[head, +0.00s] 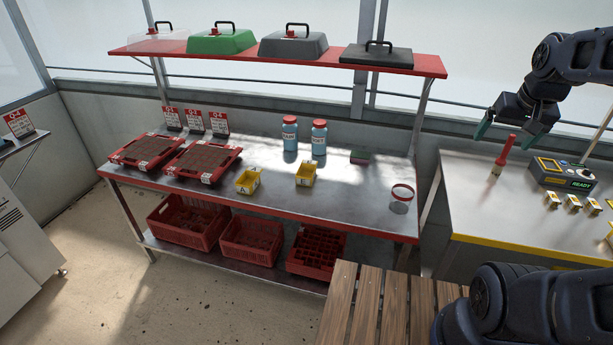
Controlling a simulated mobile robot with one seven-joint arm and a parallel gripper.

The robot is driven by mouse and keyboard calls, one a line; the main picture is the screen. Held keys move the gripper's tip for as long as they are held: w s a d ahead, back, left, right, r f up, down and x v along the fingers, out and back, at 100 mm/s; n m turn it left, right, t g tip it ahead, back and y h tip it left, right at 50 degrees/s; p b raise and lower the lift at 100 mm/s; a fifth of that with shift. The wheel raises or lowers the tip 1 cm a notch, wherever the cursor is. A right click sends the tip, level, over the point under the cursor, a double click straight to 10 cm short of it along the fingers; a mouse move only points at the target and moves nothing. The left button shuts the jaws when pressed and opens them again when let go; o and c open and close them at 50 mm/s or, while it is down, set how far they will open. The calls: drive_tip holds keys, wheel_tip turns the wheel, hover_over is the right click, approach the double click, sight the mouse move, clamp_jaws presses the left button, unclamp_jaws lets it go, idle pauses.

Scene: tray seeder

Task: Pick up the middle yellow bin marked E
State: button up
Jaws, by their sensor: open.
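Two larger yellow bins stand on the red-edged bench: one (248,181) with a mark like an A, and another (306,174) whose mark is unclear. My gripper (506,142) is open and empty, with teal fingers apart and pointing down. It is at the upper right, to the left of the three small bins.
A device (563,173) with a READY display stands behind the small bins. The right table's front left is bare.

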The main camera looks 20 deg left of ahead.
drive_tip(key=w+a+f, duration=0.1)
drive_tip(key=w+a, duration=0.7)
drive_tip(key=w, duration=0.5)
hover_over(307, 175)
drive_tip(key=s, duration=0.5)
wheel_tip(307, 175, down, 32)
drive_tip(key=f, duration=0.1)
drive_tip(key=x, duration=0.9)
drive_tip(key=shift+d+f, duration=0.35)
drive_tip(key=c, duration=1.1)
drive_tip(key=shift+c, duration=0.2)
drive_tip(key=shift+r, duration=0.15)
